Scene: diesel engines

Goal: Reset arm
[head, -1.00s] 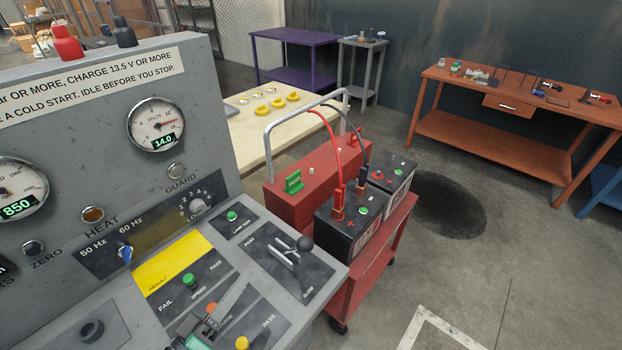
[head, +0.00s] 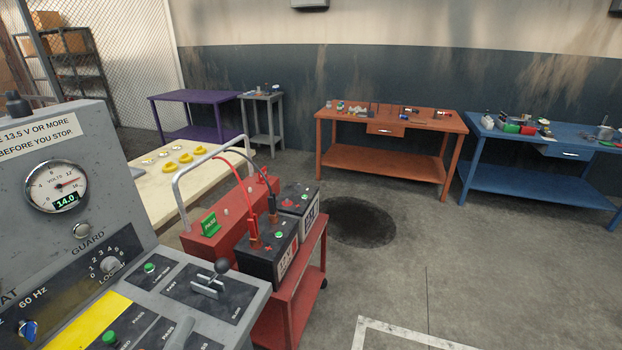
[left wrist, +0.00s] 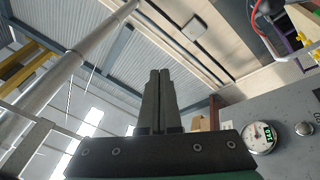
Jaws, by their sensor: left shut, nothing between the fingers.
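My left gripper (left wrist: 158,100) shows in the left wrist view with its two dark fingers together and nothing between them. It points up towards the roof, with the grey control panel (left wrist: 290,125) at the right. My right gripper is in neither view.
A red cart (head: 290,315) with two black batteries (head: 268,260) stands right of the console. Behind are a cream table (head: 160,205), a purple table (head: 190,96), an orange bench (head: 390,165) and a blue bench (head: 540,190). The floor at right is clear around a dark stain.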

